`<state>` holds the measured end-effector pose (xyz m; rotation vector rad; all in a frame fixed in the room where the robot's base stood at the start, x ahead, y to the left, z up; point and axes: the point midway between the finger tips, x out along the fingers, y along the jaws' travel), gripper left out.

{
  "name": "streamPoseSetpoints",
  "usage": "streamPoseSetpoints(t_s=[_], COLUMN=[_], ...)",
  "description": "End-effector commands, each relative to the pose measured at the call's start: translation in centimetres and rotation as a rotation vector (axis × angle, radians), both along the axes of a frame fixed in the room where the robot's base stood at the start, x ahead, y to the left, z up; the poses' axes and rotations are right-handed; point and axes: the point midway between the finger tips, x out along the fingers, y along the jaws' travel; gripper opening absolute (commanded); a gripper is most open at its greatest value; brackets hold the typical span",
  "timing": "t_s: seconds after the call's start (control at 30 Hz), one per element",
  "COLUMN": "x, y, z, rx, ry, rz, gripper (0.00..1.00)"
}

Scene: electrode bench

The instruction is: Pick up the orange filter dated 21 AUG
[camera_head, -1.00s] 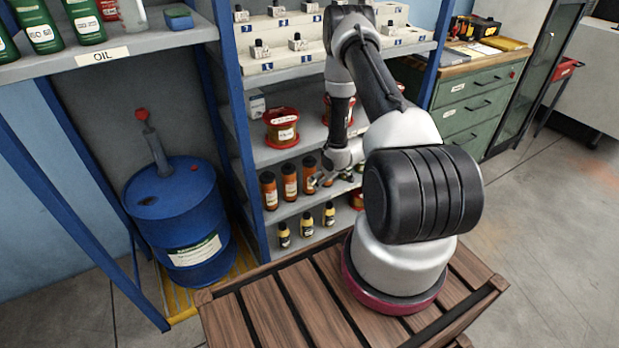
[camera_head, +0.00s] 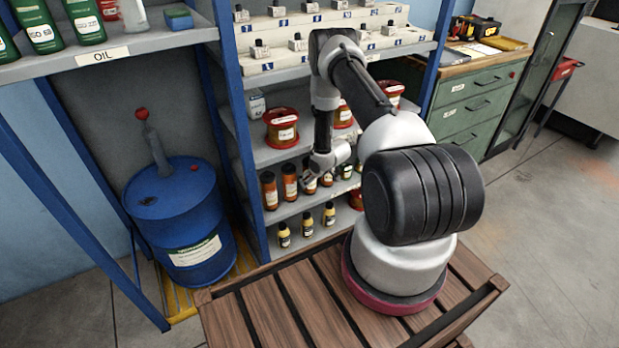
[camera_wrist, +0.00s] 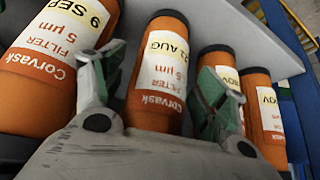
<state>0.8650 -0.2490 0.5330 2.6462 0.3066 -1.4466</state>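The orange filter dated 21 AUG (camera_wrist: 161,75) stands in the middle of the wrist view; its date band reads AUG, and the leading digits are partly hard to read. My gripper (camera_wrist: 160,64) is open, with one finger on each side of this filter; I cannot tell whether either finger touches it. An orange filter dated 9 SEP (camera_wrist: 62,55) is just left of the left finger. Two more orange filters (camera_wrist: 222,66) with NOV labels stand to the right. In the head view my gripper (camera_head: 311,178) is at the filter row and partly hides it.
The shelf rack (camera_head: 240,150) has red-flanged spools (camera_head: 281,127) above the filters and small yellow bottles (camera_head: 307,223) below. Neighbouring filters stand close to both fingers. A blue drum (camera_head: 180,215) stands left of the rack.

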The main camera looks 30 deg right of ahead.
Motion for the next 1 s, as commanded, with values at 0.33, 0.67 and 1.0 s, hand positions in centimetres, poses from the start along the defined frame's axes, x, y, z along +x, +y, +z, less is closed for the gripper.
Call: streamPoseSetpoints(t_s=[0.33, 0.67, 1.0], x=[0.1, 0.1, -5.8], y=[0.0, -0.1, -1.4], z=[0.1, 0.8, 1.6], rx=[0.0, -0.001, 0.001], ry=[-0.002, -0.003, 0.002], rz=[0.0, 0.0, -0.005], gripper=[0.12, 0.12, 0.12])
